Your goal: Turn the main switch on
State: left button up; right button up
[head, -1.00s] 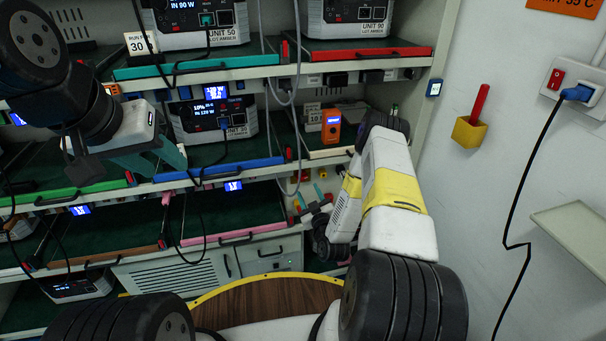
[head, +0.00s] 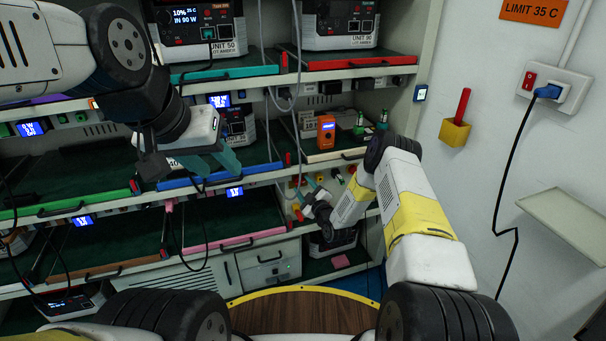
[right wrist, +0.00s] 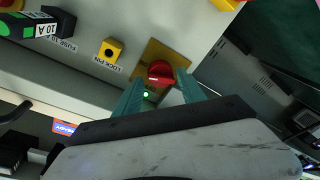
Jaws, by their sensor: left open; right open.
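The main switch, taken to be the red rotary knob (right wrist: 160,72) on a yellow plate, is at the centre of the right wrist view. My right gripper (right wrist: 160,84) is open, its teal fingertips on either side of the knob; whether they touch it I cannot tell. In the head view my right gripper (head: 312,190) is low at the panel under the middle shelf, and I cannot clearly make out the knob there. My left gripper (head: 192,168) is open and empty before the shelf with the blue edge.
A panel label reading LOCK PIN stands by a yellow block (right wrist: 111,50). A black fuse marked 10 A (right wrist: 45,27) is further left. A red wall switch with blue plug (head: 548,91) and a yellow holder (head: 454,132) are on the right wall. Cables hang before the racks.

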jog(key=shift+x, duration=1.05)
grip_shut()
jog(key=shift+m, duration=2)
grip_release()
jog(key=v, duration=0.8)
jog(key=shift+f, duration=0.2)
